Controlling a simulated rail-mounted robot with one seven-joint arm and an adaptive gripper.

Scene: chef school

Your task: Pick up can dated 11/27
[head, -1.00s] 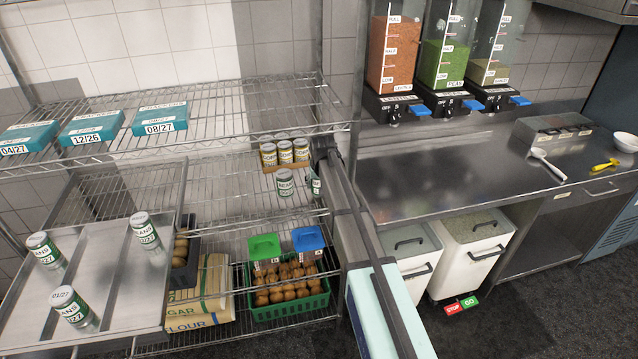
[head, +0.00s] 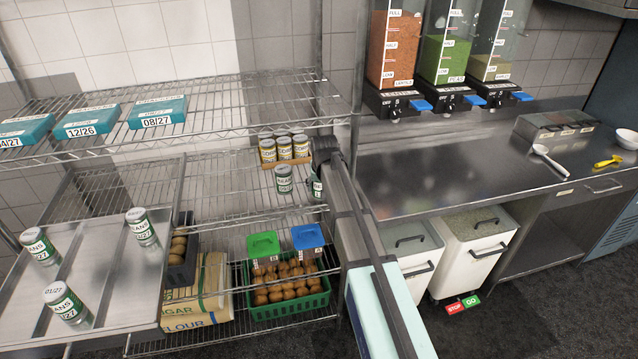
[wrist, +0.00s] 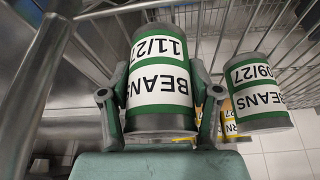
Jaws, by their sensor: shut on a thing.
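The can dated 11/27 (wrist: 160,85) is a silver bean can with a green and white label. In the wrist view it stands between the two fingers of my gripper (wrist: 161,72), which is shut on it. In the head view a sliver of this can (head: 317,187) shows beside the end of my arm, which hides the rest and the fingers. A second bean can, dated 09/27 (wrist: 254,95), stands apart to its right in the wrist view. It also shows on the shelf in the head view (head: 284,179). I cannot tell whether the held can still touches the shelf.
Several yellow-labelled cans (head: 284,149) stand behind on the wire shelf. A metal tray (head: 95,265) at left holds three bean cans. Teal boxes (head: 158,112) lie on the shelf above. A steel counter (head: 450,170) is to the right of my arm.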

